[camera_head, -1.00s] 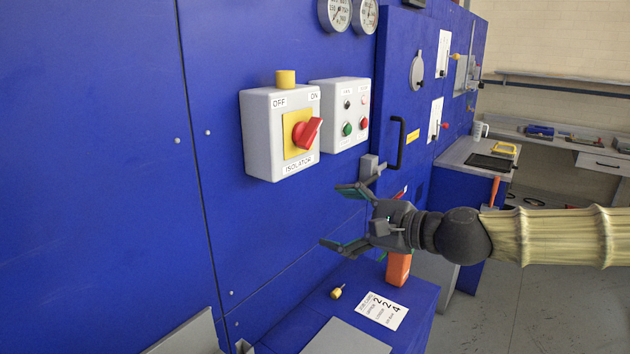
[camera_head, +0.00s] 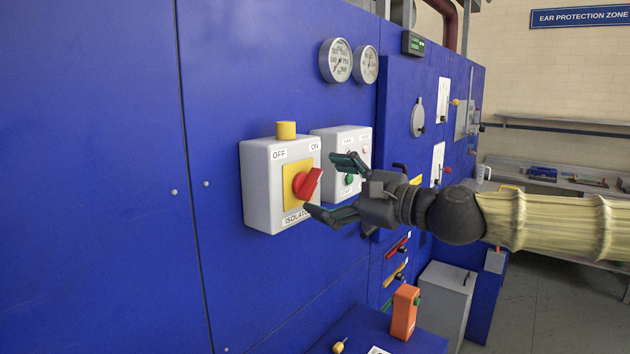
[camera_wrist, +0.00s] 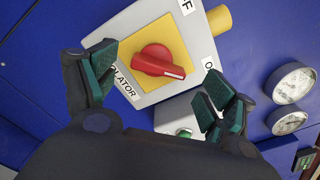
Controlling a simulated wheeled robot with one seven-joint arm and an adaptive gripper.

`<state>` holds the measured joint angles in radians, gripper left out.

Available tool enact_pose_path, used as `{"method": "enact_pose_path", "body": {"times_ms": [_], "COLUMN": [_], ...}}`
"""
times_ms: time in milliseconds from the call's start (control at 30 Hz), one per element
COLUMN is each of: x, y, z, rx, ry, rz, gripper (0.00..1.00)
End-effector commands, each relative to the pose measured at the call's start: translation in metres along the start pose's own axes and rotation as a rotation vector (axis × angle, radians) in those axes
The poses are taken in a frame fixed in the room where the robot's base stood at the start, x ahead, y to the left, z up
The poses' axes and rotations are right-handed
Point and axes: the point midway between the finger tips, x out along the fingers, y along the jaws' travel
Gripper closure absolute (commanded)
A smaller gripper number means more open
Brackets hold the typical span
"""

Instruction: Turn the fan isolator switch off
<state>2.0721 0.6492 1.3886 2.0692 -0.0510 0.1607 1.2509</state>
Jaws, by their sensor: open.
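The isolator box (camera_head: 262,208) is light grey and mounted on the blue machine wall, with OFF at its upper left and ON at its upper right. Its red rotary knob (camera_head: 307,184) sits on a yellow plate (camera_head: 291,203) and points toward the ON side. My gripper (camera_head: 328,188) is open and empty, just right of the knob, with its fingers toward the box. In the wrist view the knob (camera_wrist: 158,62) shows ahead, between and beyond the spread fingers (camera_wrist: 160,88), apart from them. A finger hides part of the ISOLATOR label.
A grey button box (camera_head: 330,142) with a green button is right of the isolator, partly behind my gripper. Two gauges (camera_head: 336,60) are above. A yellow cylinder (camera_head: 286,130) tops the isolator box. Below, an orange object (camera_head: 404,312) stands on a blue ledge. The wall to the left is clear.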

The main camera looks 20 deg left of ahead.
Motion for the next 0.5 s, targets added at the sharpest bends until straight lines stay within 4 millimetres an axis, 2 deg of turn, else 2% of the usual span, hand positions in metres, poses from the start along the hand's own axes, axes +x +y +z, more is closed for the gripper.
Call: {"method": "enact_pose_path", "body": {"times_ms": [200, 500], "x": [0.024, 0.036], "y": [0.0, 0.0], "z": [0.0, -0.001], "rx": [0.001, -0.001], "ry": [0.001, 0.001], "rz": [0.001, -0.001], "gripper": [0.16, 0.16]}}
